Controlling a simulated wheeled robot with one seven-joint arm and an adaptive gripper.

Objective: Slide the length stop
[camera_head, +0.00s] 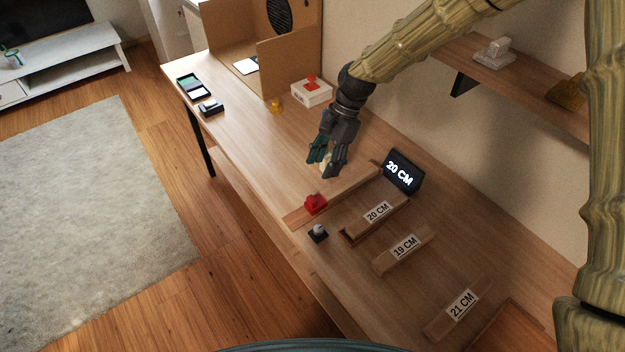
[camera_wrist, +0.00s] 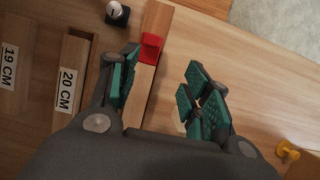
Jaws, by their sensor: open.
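The red length stop (camera_head: 316,203) sits at the near left end of a long wooden rail (camera_head: 350,184) on the table. My gripper (camera_head: 327,163) is open, with green-padded fingers, above the table just behind the stop. In the wrist view the stop (camera_wrist: 151,48) appears between the open fingers (camera_wrist: 163,66), nearer the left finger. I see no clear contact with it. A dark display (camera_head: 402,172) by the rail's far end reads "20 CM".
Wooden pieces labelled 20 CM (camera_head: 377,212), 19 CM (camera_head: 404,247) and 21 CM (camera_head: 461,303) lie to the right. A small black-based knob (camera_head: 318,233) stands close to the stop. A yellow knob (camera_head: 276,106) and white box with red top (camera_head: 312,93) stand farther back.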

